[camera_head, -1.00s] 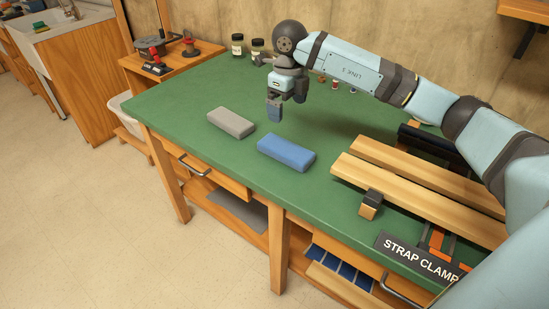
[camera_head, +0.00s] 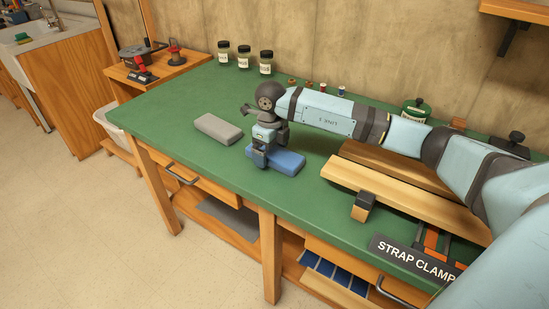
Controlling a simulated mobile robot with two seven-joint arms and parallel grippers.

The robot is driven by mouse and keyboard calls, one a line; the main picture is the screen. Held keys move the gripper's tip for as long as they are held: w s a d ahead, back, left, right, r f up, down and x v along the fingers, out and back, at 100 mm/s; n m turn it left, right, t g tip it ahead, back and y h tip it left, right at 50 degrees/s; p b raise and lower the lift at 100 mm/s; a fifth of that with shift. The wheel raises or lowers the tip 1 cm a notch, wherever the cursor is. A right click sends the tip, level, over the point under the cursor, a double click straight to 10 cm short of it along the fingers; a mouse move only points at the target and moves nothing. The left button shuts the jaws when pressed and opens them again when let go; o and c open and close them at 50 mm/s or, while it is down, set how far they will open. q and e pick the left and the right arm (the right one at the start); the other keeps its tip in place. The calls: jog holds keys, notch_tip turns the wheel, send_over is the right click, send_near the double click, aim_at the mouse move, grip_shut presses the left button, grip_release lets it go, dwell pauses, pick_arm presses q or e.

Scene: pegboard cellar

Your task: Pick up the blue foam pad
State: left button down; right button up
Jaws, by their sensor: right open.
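The blue foam pad (camera_head: 284,162) lies flat on the green bench top (camera_head: 178,108). My right gripper (camera_head: 260,163) is low over the pad's left end and hides part of it. The gripper is open; I cannot tell whether its fingers touch the pad. A grey pad (camera_head: 218,129) of similar shape lies to the left of the blue one, apart from it. My left gripper is out of view.
Wooden bars in a strap clamp (camera_head: 400,190) lie to the right of the pad, under my right arm. Several jars (camera_head: 244,56) and small spools (camera_head: 315,88) stand along the back wall. The bench top's left part is clear.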

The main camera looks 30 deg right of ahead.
jog(key=c, duration=1)
jog(key=shift+r, duration=0.1)
